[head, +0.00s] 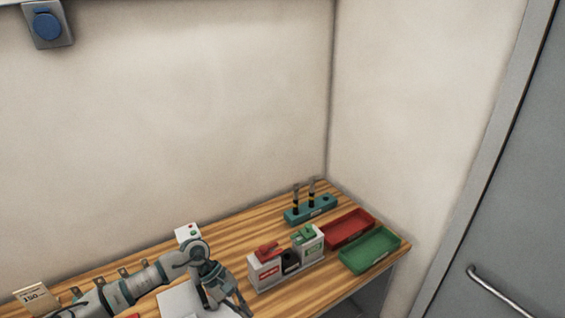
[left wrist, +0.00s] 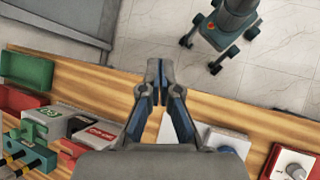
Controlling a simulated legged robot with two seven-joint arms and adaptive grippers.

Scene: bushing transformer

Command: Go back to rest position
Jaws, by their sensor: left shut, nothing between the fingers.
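My left arm comes in from the lower left in the head view, and its gripper (head: 226,299) hangs over the front part of the wooden table (head: 325,285). In the left wrist view the gripper (left wrist: 154,72) points down past the table's front edge, with its fingertips together and nothing between them. It is apart from the box with red and green parts (head: 287,262), which stands to its right in the head view. My right gripper shows in neither view.
A red tray (head: 348,228), a green tray (head: 369,250) and a teal holder with two upright tools (head: 311,211) stand at the table's right end. A small white box with buttons (head: 188,233) stands behind my arm. A grey door (head: 510,200) is at the right.

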